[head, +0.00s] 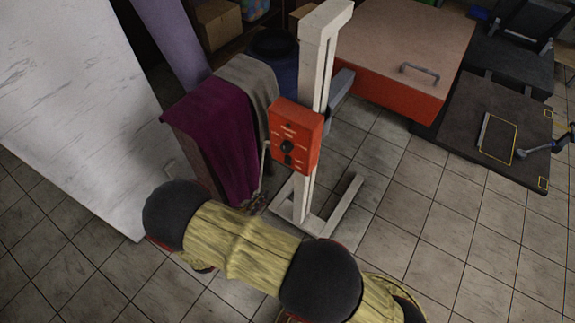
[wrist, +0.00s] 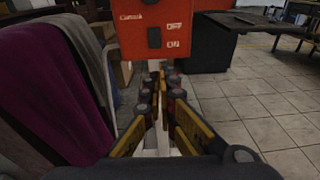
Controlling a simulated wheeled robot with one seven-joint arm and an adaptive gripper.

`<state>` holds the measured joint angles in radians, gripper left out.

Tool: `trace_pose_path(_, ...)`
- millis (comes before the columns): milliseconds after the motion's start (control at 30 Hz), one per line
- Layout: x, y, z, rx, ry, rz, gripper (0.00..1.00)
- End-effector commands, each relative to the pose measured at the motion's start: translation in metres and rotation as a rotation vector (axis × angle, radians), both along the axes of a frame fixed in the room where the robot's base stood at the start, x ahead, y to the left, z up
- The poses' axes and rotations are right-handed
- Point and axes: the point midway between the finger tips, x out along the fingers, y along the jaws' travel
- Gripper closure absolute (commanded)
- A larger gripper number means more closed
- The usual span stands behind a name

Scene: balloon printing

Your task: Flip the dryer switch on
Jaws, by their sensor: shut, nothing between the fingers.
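The red control box (head: 296,136) is fixed to a white upright post (head: 316,75) in the head view. A dark round knob or switch (head: 287,146) sits on its front face, with small white markings around it. In the wrist view the red box (wrist: 130,40) is at the top, and a small black switch (wrist: 154,38) shows on it among white labels. Whether it is on or off cannot be told. My gripper (wrist: 161,80) is shut and empty, below and in front of the box, apart from the switch. In the head view my gripper is small and partly hidden by my arm.
A purple cloth (head: 222,140) and a grey cloth (head: 250,85) hang on a rack just left of the box. A red cabinet with a handle (head: 420,72) stands behind right. A dark platen (head: 490,120) is further right. Tiled floor (head: 420,220) is open at right.

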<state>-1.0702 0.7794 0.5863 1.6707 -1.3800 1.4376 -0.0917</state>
Motion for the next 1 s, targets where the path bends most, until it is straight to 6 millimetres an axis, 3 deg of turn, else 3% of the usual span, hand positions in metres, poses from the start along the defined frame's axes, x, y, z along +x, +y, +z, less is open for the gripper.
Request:
trace_pose_path(133, 0.003, 0.002, 0.008, -0.029, -0.018, 0.019, 1.00)
trace_pose_path(567, 0.009, -0.003, 0.008, -0.030, -0.016, 0.015, 1.00)
trace_pose_path(1000, 0.070, -0.052, -0.002, -0.029, -0.015, 0.012, 1.00)
